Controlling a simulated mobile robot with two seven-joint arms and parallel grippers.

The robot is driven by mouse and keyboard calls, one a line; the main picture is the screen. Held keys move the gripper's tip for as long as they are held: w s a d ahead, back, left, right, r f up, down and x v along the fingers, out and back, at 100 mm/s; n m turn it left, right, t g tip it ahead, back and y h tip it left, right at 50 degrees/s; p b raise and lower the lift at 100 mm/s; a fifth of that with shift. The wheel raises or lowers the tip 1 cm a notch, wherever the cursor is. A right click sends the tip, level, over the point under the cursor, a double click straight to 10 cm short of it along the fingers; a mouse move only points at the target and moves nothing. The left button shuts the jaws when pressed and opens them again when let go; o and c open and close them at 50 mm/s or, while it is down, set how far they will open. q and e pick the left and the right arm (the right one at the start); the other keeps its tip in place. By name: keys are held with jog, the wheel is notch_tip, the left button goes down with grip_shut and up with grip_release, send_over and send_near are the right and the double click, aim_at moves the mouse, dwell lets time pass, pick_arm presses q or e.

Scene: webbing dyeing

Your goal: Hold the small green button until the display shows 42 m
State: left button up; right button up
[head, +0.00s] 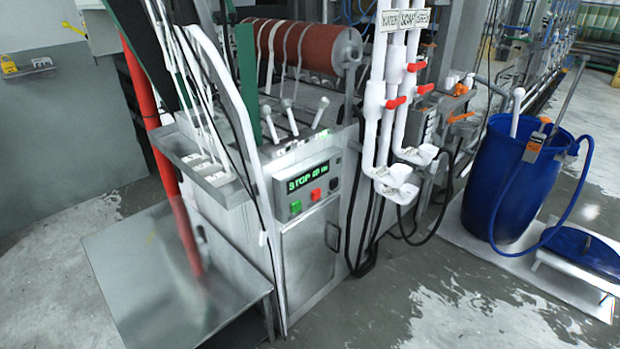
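The control panel (324,173) is on the upper front of the grey machine cabinet. Its display (308,176) glows green and seems to read "STOP" with small characters after it, too small to read surely. Below the display are a small green button (295,206) at left, a red button (316,194) in the middle and a dark button (334,184) at right. Nothing touches the buttons. Neither of my grippers is in the head view.
A low metal table (130,270) stands left of the cabinet, with a red post beside it. White pipes with red valves (396,103) and dark hoses hang right of the panel. A blue barrel (512,185) stands farther right. The wet floor (420,300) in front is clear.

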pick_arm(q)
jog(key=shift+d, duration=0.1)
grip_shut()
dwell(1.8)
